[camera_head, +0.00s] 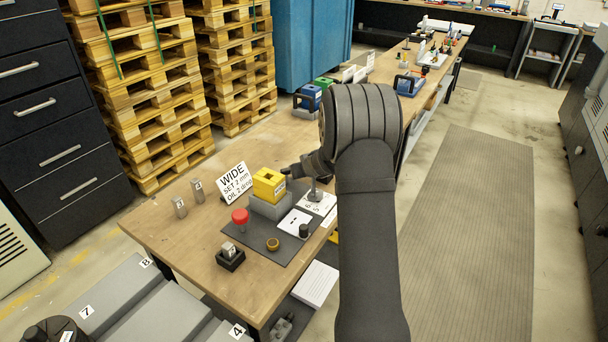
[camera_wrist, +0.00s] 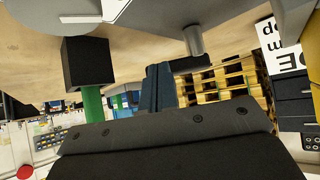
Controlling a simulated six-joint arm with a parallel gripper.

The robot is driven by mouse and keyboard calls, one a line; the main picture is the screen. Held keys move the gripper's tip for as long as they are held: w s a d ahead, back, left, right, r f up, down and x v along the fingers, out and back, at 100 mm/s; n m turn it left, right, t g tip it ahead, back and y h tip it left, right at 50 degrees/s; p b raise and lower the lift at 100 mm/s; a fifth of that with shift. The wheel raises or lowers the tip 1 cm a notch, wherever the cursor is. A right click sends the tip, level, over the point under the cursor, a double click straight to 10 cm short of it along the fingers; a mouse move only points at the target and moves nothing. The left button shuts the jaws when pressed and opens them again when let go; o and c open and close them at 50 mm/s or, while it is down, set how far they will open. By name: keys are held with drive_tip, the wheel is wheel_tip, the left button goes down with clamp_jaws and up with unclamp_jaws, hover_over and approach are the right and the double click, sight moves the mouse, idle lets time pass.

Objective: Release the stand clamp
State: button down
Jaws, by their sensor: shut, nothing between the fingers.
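My gripper (camera_head: 287,170) is low over the near end of the bench, just right of a yellow block (camera_head: 269,184) on a grey base. Its fingers are shut and empty; they show in the wrist view (camera_wrist: 160,86). I cannot tell for sure which part is the stand clamp. A small metal post (camera_head: 314,191) stands on a white card just below my gripper. A red knob (camera_head: 240,216) is left of the yellow block. In the wrist view, a black block on a green post (camera_wrist: 88,65) and a grey metal cylinder (camera_wrist: 194,41) are close to the fingers.
Blue and green devices (camera_head: 308,98) stand behind. My arm hides the bench's right side. The front left of the bench is bare.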

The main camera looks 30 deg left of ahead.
drive_tip(key=shift+w, duration=0.1)
idle(0.3)
drive_tip(key=n+g, duration=0.1)
drive_tip(key=w+n+y, duration=0.1)
drive_tip(key=shift+w+a+n+g, duration=0.2)
drive_tip(key=shift+a+n+g, duration=0.1)
drive_tip(key=shift+g, duration=0.1)
drive_tip(key=shift+w+a, duration=0.25)
drive_tip(key=shift+w, duration=0.1)
drive_tip(key=shift+s, duration=0.15)
drive_tip(key=shift+s+d, duration=0.2)
drive_tip(key=shift+s, duration=0.45)
